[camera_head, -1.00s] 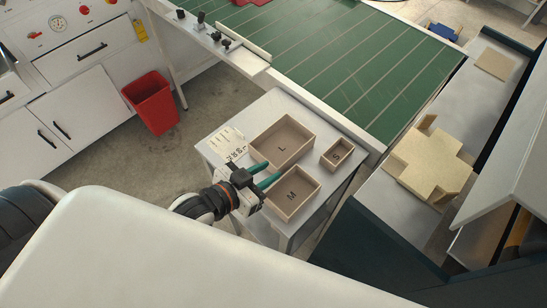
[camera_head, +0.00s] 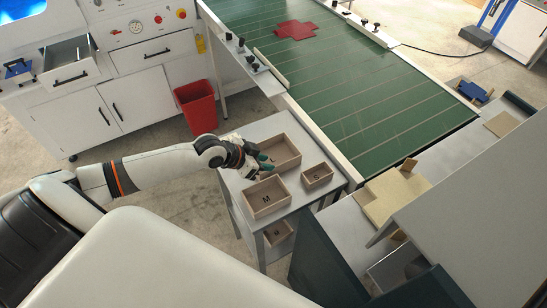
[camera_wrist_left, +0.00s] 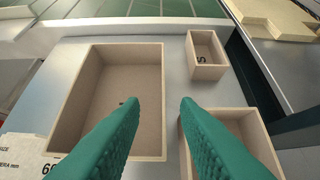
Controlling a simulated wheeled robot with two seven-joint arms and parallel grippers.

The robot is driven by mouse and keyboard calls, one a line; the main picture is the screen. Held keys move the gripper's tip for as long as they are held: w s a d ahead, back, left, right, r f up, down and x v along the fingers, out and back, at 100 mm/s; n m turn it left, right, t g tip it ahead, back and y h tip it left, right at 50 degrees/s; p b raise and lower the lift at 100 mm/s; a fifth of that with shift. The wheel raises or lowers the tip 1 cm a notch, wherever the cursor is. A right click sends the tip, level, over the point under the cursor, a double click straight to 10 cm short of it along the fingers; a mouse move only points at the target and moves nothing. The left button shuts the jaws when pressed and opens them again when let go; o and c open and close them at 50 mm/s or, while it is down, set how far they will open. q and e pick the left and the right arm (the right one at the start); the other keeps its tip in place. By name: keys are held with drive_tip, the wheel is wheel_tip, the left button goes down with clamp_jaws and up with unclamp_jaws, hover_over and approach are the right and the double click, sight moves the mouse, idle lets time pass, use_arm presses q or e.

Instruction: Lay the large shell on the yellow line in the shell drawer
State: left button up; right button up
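A tan open box marked L (camera_head: 284,148) sits on the small grey table. In the left wrist view the L box (camera_wrist_left: 130,75) fills the left side. My left gripper (camera_head: 262,163) is open and empty at its near side. In the left wrist view the green fingertips (camera_wrist_left: 160,106) stand apart, on either side of the L box's right wall; I cannot tell their height above it. A drawer (camera_head: 68,55) stands pulled out of the white cabinet at far left; no yellow line is discernible in it. My right gripper is not in view.
An M box (camera_head: 266,196) and a small S box (camera_head: 317,175) stand close by on the table. A red bin (camera_head: 197,105) is on the floor. A red cross-shaped piece (camera_head: 295,30) lies on the green conveyor (camera_head: 370,100).

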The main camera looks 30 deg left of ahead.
sight(280, 165)
use_arm(q)
drive_tip(key=shift+x, duration=1.2)
drive_tip(key=shift+w+d+f, duration=0.3)
drive_tip(key=shift+w+d, duration=0.05)
drive_tip(key=shift+d, duration=0.2)
drive_tip(key=x, duration=0.3)
drive_tip(key=shift+w+f+p, duration=0.2)
drive_tip(key=shift+f+p, duration=0.05)
drive_tip(key=shift+p, duration=0.15)
drive_tip(key=shift+w+d+f, duration=0.2)
drive_tip(key=shift+w+f, duration=0.1)
drive_tip(key=shift+f, duration=0.05)
drive_tip(key=shift+s, duration=0.1)
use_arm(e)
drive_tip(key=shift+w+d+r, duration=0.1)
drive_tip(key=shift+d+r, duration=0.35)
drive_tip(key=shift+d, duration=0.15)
use_arm(q)
drive_tip(key=c, duration=0.6)
clamp_jaws()
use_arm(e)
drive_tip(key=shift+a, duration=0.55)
